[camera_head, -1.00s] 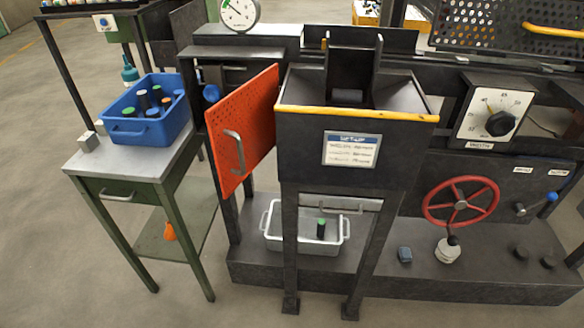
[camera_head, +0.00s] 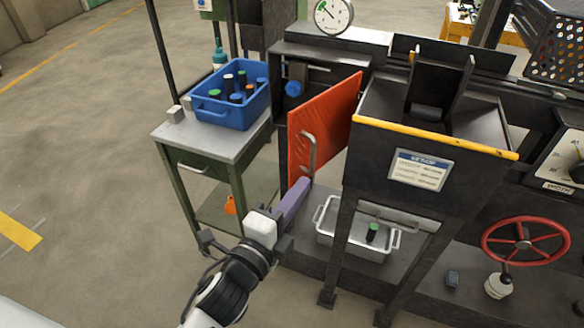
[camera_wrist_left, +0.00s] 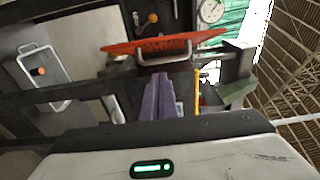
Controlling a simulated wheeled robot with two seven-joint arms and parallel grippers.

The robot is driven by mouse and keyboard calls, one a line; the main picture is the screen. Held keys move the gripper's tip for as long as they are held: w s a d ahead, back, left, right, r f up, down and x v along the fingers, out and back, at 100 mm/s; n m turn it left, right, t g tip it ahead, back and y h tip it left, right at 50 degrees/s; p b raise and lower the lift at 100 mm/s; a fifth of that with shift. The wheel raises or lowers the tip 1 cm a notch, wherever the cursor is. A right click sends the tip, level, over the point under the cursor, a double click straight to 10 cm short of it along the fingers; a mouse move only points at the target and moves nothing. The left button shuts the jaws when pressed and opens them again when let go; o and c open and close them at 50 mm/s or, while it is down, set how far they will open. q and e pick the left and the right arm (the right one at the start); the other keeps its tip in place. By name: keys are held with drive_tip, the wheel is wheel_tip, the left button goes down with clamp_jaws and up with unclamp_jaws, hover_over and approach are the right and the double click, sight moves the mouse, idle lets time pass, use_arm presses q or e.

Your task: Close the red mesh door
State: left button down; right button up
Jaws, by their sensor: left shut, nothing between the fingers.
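The red mesh door (camera_head: 330,118) stands swung open from the dark machine frame, with a grey bar handle (camera_head: 309,155) on its face. In the left wrist view the red mesh door (camera_wrist_left: 120,50) shows nearly edge-on, with its handle (camera_wrist_left: 165,50) toward me. My left gripper (camera_head: 304,184) is shut and empty. Its purple fingers (camera_wrist_left: 157,100) point at the door, with their tips close to the lower end of the handle; I cannot tell whether they touch. My right gripper is not in view.
A green side table (camera_head: 205,150) with a blue crate (camera_head: 232,115) of bottles stands left of the door. A hopper with a yellow edge (camera_head: 435,139) is to its right. A white bin (camera_head: 352,248) sits below. Floor at left is clear.

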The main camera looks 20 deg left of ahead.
sight(292, 172)
use_arm(q)
drive_tip(key=w+a, duration=0.2)
drive_tip(key=w, duration=0.1)
drive_tip(key=w+a+p, duration=0.1)
drive_tip(key=w, duration=0.1)
drive_tip(key=shift+a, duration=0.1)
idle(0.3)
